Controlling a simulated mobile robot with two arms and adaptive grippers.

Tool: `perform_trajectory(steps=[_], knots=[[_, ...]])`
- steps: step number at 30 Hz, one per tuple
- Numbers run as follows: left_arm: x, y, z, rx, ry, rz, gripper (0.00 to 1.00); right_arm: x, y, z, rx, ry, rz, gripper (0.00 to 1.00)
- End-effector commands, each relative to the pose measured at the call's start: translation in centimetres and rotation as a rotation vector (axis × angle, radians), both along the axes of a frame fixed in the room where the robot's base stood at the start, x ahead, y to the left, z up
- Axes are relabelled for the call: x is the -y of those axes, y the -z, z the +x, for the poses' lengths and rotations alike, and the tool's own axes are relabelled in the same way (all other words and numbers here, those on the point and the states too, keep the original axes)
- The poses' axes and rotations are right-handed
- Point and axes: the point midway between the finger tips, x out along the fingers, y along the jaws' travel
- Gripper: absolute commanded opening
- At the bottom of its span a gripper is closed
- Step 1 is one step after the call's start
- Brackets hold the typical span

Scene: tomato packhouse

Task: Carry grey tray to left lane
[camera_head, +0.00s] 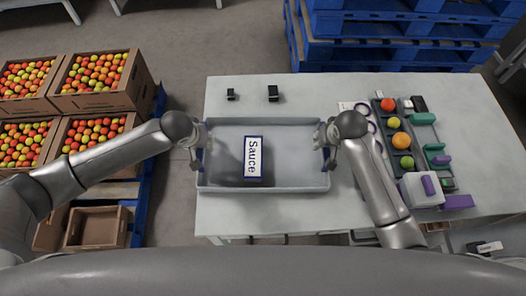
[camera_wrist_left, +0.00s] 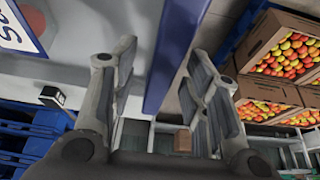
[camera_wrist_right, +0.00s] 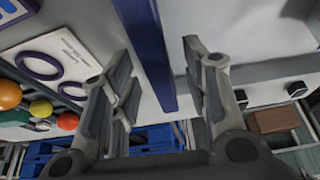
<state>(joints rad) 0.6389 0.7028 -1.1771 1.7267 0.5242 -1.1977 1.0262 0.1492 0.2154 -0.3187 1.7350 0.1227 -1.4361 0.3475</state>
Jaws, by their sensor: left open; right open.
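The grey tray (camera_head: 300,178) sits on the pale table, with a blue-edged label reading "Sauce" (camera_head: 253,158) on its floor. My left gripper (camera_head: 198,150) is open at the tray's left wall. In the left wrist view, a blue strip (camera_wrist_left: 172,55) on the tray runs between its parted fingers. My right gripper (camera_head: 327,143) is open at the tray's right wall. In the right wrist view, another blue strip (camera_wrist_right: 150,50) runs between its fingers. Neither gripper is closed on the tray. The fingers partly hide both side walls.
Two small black blocks (camera_head: 273,93) stand behind the tray. A dark rack with fruit (camera_head: 401,140) and a white box (camera_head: 420,190) lie to the right. Tomato crates (camera_head: 100,82) stand left; blue pallets (camera_head: 390,40) stand behind.

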Motion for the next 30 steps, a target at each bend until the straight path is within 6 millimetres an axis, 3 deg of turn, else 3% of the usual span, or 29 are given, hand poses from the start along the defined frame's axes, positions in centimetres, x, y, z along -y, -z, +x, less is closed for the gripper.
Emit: perform_trajectory(steps=[12, 22, 30], knots=[[-0.01, 0.54, 0.23, 0.001, 0.000, 0.000, 0.42, -0.03, 0.52, 0.23, 0.000, -0.001, 0.000, 0.42], [-0.01, 0.53, 0.22, 0.001, 0.000, 0.000, 0.00, -0.02, 0.51, 0.22, 0.000, 0.000, 0.000, 0.00], [-0.02, 0.52, 0.20, 0.000, 0.000, 0.000, 0.00, -0.01, 0.52, 0.21, 0.000, 0.000, 0.000, 0.00]])
